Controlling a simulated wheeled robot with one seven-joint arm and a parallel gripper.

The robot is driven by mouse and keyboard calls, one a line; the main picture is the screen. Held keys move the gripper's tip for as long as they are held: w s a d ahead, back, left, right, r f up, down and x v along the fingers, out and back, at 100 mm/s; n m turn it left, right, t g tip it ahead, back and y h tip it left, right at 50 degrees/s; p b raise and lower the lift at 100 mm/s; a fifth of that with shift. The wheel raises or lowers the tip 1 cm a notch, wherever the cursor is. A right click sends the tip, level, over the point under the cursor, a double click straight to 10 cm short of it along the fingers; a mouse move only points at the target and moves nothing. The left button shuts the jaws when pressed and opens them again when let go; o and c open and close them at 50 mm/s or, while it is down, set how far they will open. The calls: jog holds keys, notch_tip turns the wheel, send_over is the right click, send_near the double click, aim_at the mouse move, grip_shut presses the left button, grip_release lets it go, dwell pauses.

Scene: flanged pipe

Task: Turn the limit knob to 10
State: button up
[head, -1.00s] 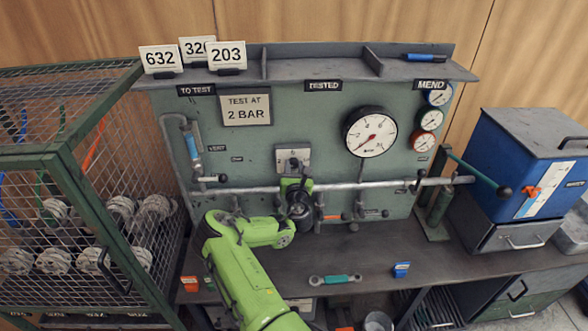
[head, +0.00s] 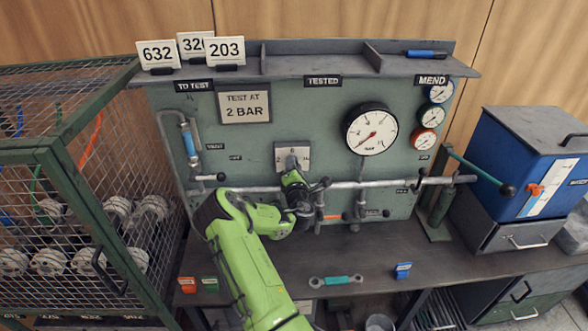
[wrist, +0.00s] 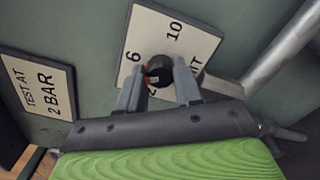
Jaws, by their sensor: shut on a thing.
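The limit knob (wrist: 160,68) is a small dark round knob on a white plate (wrist: 196,42). In the wrist view the plate shows 6 at the left and 10 at the upper right, with another number partly hidden by a finger. My gripper (wrist: 158,78) is shut on the limit knob, one finger on each side. A small orange-red patch shows on the knob, but I cannot tell which number it points at. In the head view the same plate (head: 302,152) is on the green panel, and my gripper (head: 291,168) reaches it from below.
A pipe (head: 350,185) runs across the panel just below the plate and shows close by at the right of the wrist view (wrist: 282,50). A "TEST AT 2 BAR" sign (head: 244,107) hangs to the left. A large gauge (head: 370,130) is to the right.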

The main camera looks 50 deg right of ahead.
jog(key=m+b, duration=0.4)
jog(key=m, duration=0.4)
jog(key=m+b, duration=0.5)
jog(key=m, duration=0.3)
jog(key=f+m+b, duration=0.1)
jog(key=m+b, duration=0.4)
jog(key=m, duration=0.3)
jog(key=shift+w+a, duration=0.1)
jog(key=shift+r+b, duration=0.1)
jog(key=shift+b, duration=0.2)
jog(key=o, duration=1)
jog(key=shift+r, duration=0.1)
jog(key=shift+o, duration=0.2)
